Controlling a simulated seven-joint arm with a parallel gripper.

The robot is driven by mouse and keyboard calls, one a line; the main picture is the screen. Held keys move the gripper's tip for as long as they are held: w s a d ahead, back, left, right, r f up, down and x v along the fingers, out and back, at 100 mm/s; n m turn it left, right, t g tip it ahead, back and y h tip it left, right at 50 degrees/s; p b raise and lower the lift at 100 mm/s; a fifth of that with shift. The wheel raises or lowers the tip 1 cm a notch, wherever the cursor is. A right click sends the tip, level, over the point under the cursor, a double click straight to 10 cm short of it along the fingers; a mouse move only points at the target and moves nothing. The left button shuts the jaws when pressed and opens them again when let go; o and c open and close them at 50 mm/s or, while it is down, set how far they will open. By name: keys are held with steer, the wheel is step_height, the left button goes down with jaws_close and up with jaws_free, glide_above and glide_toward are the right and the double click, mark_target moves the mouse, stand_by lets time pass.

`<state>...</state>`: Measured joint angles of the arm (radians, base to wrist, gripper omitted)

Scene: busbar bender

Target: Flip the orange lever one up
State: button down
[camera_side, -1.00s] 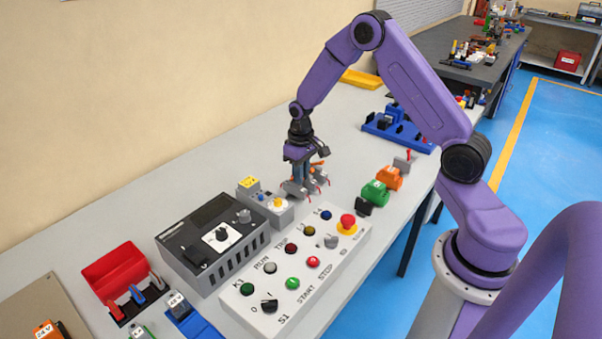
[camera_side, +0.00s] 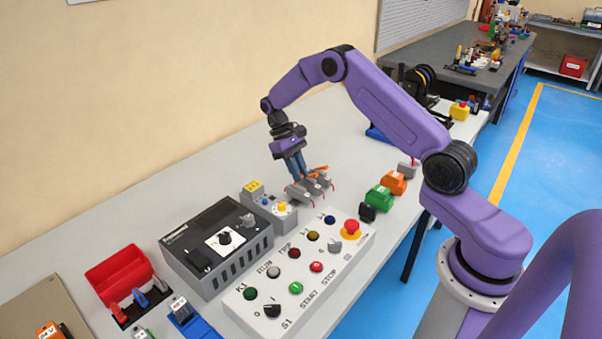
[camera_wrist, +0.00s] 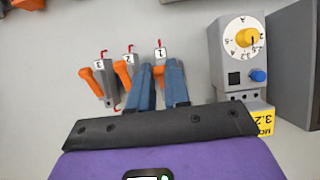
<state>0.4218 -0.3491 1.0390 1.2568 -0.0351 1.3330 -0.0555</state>
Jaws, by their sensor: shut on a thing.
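Three small grey lever units stand in a row, tagged 3, 2 and 1 from left to right in the wrist view. Unit three (camera_wrist: 106,80) and unit two (camera_wrist: 131,58) each show an orange lever beside their bodies. Lever one (camera_wrist: 158,71) shows only as a bit of orange between my fingers, below its tag (camera_wrist: 160,53); the rest is hidden. My gripper (camera_wrist: 160,76) is shut on it. In the side view my gripper (camera_side: 298,174) reaches down, tilted, to the row of units (camera_side: 312,189). The angle of lever one is not clear.
A grey device with a yellow dial (camera_wrist: 242,37) stands close right of unit one. In the side view, a button panel (camera_side: 300,275) and a dark control box (camera_side: 217,245) stand in front. Green (camera_side: 378,196) and orange (camera_side: 394,183) blocks lie to the right.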

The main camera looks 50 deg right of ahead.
steer(key=shift+w+g, duration=0.7)
steer(key=shift+g, duration=0.7)
steer(key=shift+w+g, duration=0.3)
steer(key=shift+g, duration=0.2)
steer(key=c, duration=1.1)
jaws_free()
steer(key=shift+r, duration=0.1)
